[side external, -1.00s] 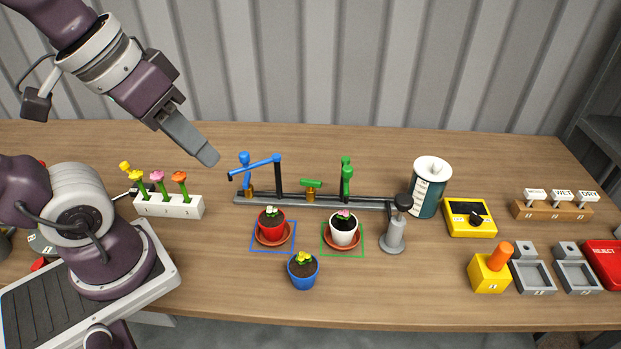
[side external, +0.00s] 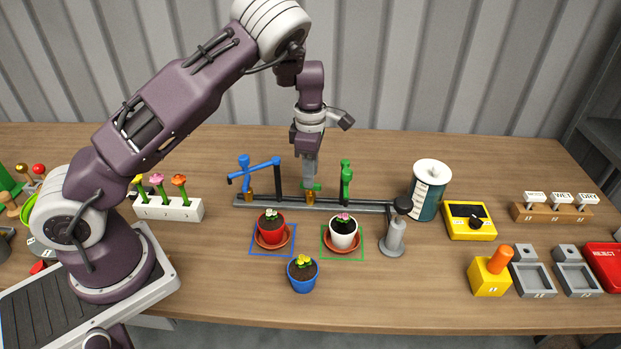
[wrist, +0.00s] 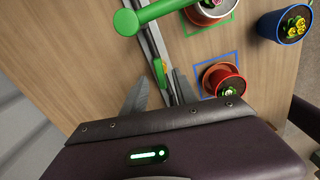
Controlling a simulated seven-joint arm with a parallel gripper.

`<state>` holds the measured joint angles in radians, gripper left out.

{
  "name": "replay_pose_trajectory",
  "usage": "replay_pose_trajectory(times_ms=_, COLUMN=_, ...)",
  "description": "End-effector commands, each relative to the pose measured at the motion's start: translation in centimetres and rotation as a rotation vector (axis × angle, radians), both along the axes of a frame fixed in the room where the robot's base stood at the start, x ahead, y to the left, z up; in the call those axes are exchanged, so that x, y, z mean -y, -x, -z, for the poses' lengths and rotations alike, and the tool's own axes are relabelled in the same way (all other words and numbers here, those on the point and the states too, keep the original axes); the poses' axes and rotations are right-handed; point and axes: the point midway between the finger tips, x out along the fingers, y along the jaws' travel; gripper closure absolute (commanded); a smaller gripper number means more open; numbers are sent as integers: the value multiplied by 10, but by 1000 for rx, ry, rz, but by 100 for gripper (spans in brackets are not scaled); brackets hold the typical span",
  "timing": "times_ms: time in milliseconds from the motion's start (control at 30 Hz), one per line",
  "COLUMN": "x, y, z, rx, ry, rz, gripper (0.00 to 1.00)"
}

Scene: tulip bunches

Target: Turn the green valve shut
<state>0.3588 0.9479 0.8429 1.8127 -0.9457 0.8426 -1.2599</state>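The green valve (side external: 313,187) is a short green bar handle on a brass stem, mounted on the grey rail between the blue and green spouts. In the wrist view the green handle (wrist: 159,73) lies roughly along the rail. My gripper (side external: 309,182) points straight down at the valve in the side view and partly hides it. In the wrist view my gripper (wrist: 160,88) is open, with one finger on each side of the rail. The handle shows in the gap between the fingers, apart from both as far as I can see.
The green spout (side external: 346,180) stands close on the right of the valve and the blue spout (side external: 262,164) on the left. A red pot (side external: 271,232) and a white pot (side external: 343,238) stand in front on saucers. A grey pump (side external: 394,236) stands further right.

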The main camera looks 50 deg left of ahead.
Motion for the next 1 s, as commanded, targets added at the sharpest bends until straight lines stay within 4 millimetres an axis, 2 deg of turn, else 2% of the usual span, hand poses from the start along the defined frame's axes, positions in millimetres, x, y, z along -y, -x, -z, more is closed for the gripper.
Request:
replay_pose_trajectory(times_ms=133, x=0, y=0, z=19, rx=-1, ry=1, rz=2, gripper=65)
replay_pose_trajectory(times_ms=400, x=0, y=0, z=23, rx=0, ry=1, rz=3, gripper=65)
replay_pose_trajectory(times_ms=433, x=0, y=0, z=23, rx=0, ry=1, rz=3, gripper=67)
replay_pose_trajectory(times_ms=600, x=0, y=0, z=23, rx=0, ry=1, rz=3, gripper=100)
replay_pose_trajectory(times_ms=1000, x=0, y=0, z=23, rx=1, ry=3, rz=35, gripper=100)
